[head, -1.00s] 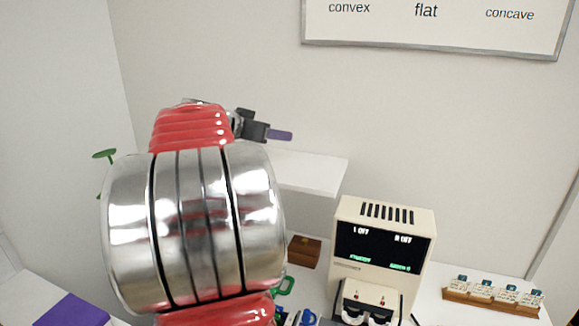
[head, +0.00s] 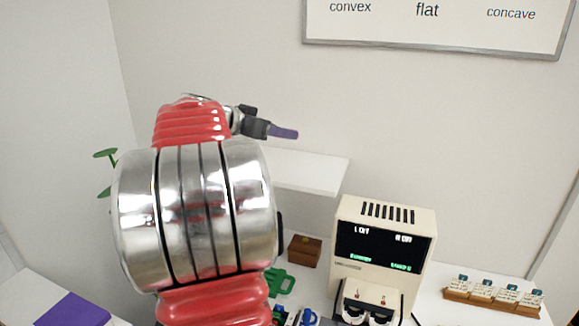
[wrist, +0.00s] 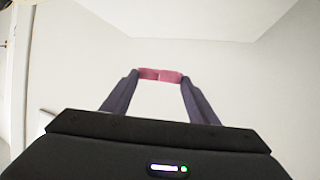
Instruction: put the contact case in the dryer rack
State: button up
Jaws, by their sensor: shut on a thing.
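My gripper (head: 296,133) is raised in front of the back wall in the head view, its purple-grey fingers pointing right. In the wrist view its fingers are shut on a small pink piece (wrist: 160,75), held across the fingertips, which I take for the contact case; only its near edge shows. In the head view I cannot make out the held piece. A green item (head: 281,283) on the counter, partly behind my arm, may be the dryer rack; its shape is not clear.
A white shelf (head: 305,170) juts from the wall below my gripper. On the counter are a brown wooden box (head: 305,250), a cream machine with a dark screen (head: 384,250) and a wooden holder with small blocks (head: 490,301). A purple mat (head: 75,310) lies at lower left.

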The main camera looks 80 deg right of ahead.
send_over(278, 172)
jog(key=shift+s+f, duration=0.1)
jog(key=shift+f, duration=3)
jog(key=shift+f, duration=1.9)
jog(key=o, duration=1.1)
